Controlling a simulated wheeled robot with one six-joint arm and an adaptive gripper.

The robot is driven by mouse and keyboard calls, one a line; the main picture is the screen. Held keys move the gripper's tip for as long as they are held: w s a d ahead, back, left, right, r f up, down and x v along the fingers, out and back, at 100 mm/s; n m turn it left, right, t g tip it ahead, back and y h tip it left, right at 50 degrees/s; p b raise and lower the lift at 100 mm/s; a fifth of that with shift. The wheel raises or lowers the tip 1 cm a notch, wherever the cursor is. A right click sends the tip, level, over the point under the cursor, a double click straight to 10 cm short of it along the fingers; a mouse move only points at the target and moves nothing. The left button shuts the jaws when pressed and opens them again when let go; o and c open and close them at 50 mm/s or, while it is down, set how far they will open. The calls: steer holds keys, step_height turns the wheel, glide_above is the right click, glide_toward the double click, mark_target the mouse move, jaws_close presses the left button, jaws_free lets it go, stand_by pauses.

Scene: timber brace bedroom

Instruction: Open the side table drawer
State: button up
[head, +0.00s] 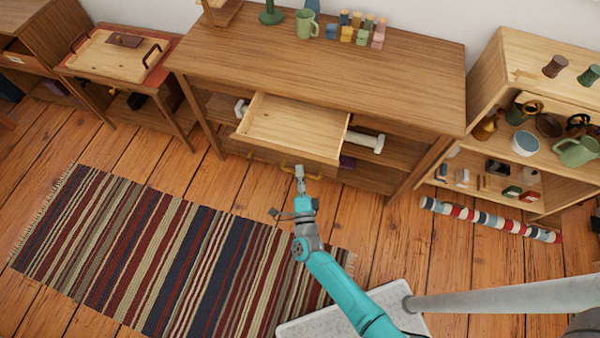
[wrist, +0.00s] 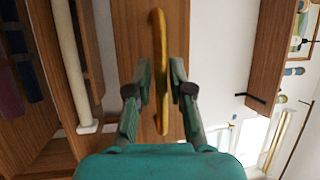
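The wooden side table (head: 375,65) stands against the wall in the head view. Its drawer (head: 295,125) is pulled well out, and its pale, empty inside shows from above. A brass-yellow handle (head: 312,175) is on the drawer's front, partly hidden by my gripper (head: 300,172). In the wrist view the handle (wrist: 160,70) runs between the two fingertips of my gripper (wrist: 160,82). The fingers are parted on either side of the handle, with a narrow gap showing on each side.
A mug (head: 306,24) and several small coloured pieces stand on the side table. A striped rug (head: 150,250) lies on the floor at the left. An open shelf (head: 535,90) stands at the right, with a striped roll (head: 490,219) on the floor before it.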

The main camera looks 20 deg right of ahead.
steer(key=shift+o, duration=0.4)
steer(key=v, duration=1.2)
stand_by(0.3)
steer(key=s+d+r+n+g+y, duration=0.2)
steer(key=s+d+r+n, duration=0.1)
steer(key=s+r+n, duration=0.7)
steer(key=s+d+r+n+g+y, duration=0.2)
steer(key=s+d+r+n, duration=0.2)
steer(key=s+r+n, duration=0.5)
steer(key=s+r, duration=0.4)
steer(key=s, duration=0.3)
steer(key=shift+n+g, duration=0.3)
steer(key=shift+n, duration=0.1)
